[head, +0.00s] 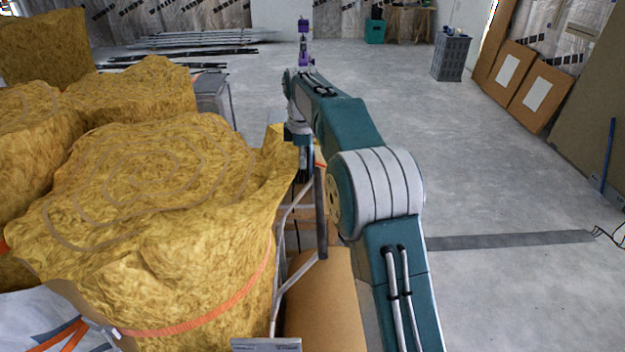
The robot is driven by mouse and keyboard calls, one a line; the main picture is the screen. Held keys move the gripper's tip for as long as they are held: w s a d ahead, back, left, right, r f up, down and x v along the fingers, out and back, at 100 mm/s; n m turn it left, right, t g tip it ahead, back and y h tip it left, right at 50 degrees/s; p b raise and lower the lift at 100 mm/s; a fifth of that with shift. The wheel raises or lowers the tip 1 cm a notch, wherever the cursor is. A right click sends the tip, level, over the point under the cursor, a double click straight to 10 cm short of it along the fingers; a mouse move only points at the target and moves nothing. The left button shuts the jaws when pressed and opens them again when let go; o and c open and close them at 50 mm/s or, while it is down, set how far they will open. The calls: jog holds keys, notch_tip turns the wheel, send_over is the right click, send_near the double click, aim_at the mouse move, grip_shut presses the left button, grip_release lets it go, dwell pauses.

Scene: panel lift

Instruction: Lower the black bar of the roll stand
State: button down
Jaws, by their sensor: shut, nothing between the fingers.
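My arm reaches forward, and its wrist bends down beside the yellow insulation. My gripper (304,172) shows only as a small dark shape below the wrist; it is shut and empty. Just below and beside it is a grey metal frame (322,215) with a dark upright and thin slanting tubes, which looks like part of the roll stand. The insulation and my arm hide much of it. I cannot pick out the black bar for sure, nor tell whether my gripper touches the frame.
Large yellow insulation rolls (150,205) crowd the left, the nearest with an orange strap (200,322). A cardboard box (325,305) stands below my arm. A grey crate (451,55) and leaning boards (545,97) are at the right. The floor right of my arm is mostly clear.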

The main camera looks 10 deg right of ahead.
notch_tip(320, 180, down, 12)
jog(key=d, duration=0.2)
jog(key=shift+s+d, duration=0.3)
jog(key=shift+d, duration=0.05)
